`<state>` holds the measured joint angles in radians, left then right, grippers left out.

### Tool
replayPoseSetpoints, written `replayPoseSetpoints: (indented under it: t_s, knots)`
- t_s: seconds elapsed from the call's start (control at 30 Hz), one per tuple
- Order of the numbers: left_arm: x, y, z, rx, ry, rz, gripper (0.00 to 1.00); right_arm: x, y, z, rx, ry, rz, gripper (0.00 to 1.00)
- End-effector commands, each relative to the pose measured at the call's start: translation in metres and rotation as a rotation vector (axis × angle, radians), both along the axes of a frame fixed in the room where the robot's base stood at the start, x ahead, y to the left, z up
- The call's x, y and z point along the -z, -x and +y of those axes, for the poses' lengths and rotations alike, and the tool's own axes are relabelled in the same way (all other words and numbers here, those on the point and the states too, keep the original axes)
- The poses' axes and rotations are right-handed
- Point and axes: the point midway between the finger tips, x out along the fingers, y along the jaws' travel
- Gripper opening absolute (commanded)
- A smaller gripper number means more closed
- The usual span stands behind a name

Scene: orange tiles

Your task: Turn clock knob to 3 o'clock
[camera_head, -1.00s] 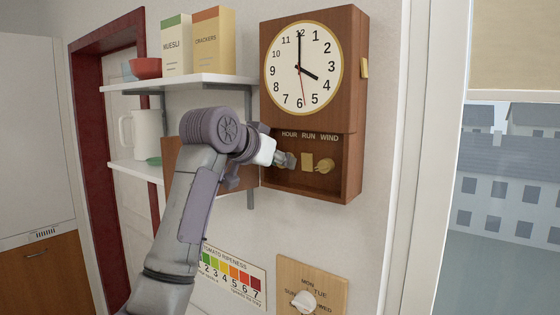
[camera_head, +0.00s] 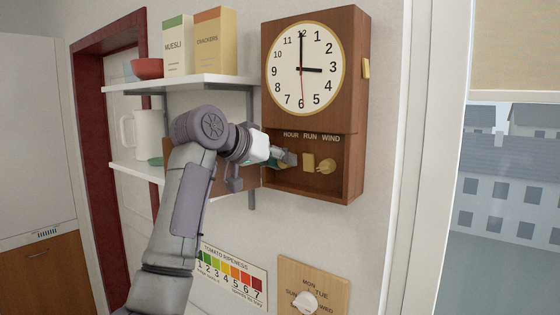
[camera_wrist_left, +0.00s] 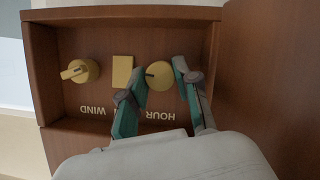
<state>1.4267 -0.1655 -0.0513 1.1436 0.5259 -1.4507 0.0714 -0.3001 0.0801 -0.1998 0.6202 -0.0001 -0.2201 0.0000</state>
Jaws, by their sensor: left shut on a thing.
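The wooden wall clock (camera_head: 350,113) has a white dial (camera_head: 318,85). Its short hand points at 3, its long hand at 12, and a thin red hand at about 6. The open compartment below is labelled HOUR, RUN and WIND. My left gripper (camera_head: 291,159) reaches into it from the left at the HOUR position. In the left wrist view my left gripper (camera_wrist_left: 160,84) has one finger on each side of the round brass hour knob (camera_wrist_left: 157,76) and is shut on it. The fingers largely hide the knob in the head view. My right gripper is not in view.
Beside the hour knob are a brass RUN plate (camera_head: 308,162) and the WIND knob (camera_head: 325,166). The compartment walls (camera_head: 353,170) enclose them closely. Shelves (camera_head: 205,82) with boxes and a red bowl (camera_head: 146,68) are to the left. A day dial (camera_head: 335,291) is below.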

Motion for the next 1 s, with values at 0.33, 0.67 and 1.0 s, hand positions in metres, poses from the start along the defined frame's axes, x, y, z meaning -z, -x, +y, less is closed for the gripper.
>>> replayPoseSetpoints:
  t_s: [0.33, 0.67, 1.0]
  knots:
    - [0.000, 0.000, 0.000, 0.000, -0.001, -0.001, 0.42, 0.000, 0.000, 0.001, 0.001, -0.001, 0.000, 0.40]
    - [-0.005, 0.007, 0.008, -0.002, -0.001, -0.003, 0.42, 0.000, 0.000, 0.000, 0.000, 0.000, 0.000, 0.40]
    - [-0.031, 0.055, 0.051, -0.002, 0.000, -0.004, 0.42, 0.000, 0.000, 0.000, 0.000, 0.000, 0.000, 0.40]
